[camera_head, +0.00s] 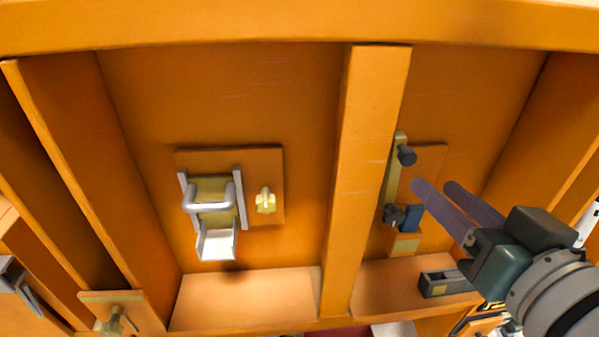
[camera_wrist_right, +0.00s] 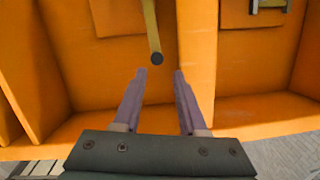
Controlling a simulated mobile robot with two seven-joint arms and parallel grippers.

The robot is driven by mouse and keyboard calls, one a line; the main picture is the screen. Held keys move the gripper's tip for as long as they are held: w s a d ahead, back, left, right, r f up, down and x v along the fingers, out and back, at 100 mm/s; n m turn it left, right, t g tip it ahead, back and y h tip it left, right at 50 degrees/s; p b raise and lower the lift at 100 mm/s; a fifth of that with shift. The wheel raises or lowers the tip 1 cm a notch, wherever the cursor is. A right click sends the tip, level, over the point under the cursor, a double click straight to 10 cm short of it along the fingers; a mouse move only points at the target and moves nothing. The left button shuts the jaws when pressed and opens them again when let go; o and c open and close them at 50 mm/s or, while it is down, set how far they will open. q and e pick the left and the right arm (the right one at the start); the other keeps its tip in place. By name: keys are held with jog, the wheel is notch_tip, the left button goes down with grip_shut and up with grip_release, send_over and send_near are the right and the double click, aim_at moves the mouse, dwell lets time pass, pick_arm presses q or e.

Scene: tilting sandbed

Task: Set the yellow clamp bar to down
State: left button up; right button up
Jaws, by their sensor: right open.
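The yellow clamp bar (camera_head: 392,172) is a narrow olive-yellow strip on a wooden plate, right of the middle upright. It runs almost upright in the head view, with a dark knob (camera_head: 406,155) near its top and a dark round part (camera_head: 392,215) at its lower end. In the right wrist view the bar (camera_wrist_right: 151,25) ends in a dark round knob (camera_wrist_right: 156,59). My right gripper (camera_head: 434,187) is open and empty, to the right of the bar. In the right wrist view its fingertips (camera_wrist_right: 160,75) are spread just below the knob, with no contact visible. My left gripper is not in view.
A silver handle latch (camera_head: 212,205) and a pale yellow knob (camera_head: 265,200) sit on a plate left of the wooden upright (camera_head: 367,180). A blue block (camera_head: 411,219) is beside the bar's lower end. A grey box-like part (camera_head: 446,283) lies on the ledge below.

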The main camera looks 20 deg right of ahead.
aim_at(410, 160)
jog(key=w, duration=0.3)
jog(key=w+d+p, duration=0.1)
jog(key=w, duration=0.2)
jog(key=w+d, duration=0.1)
jog(key=w, duration=0.2)
jog(key=shift+w+d+p, duration=0.2)
jog(key=shift+w+p, duration=0.15)
jog(key=c, duration=0.6)
grip_shut()
dwell(0.5)
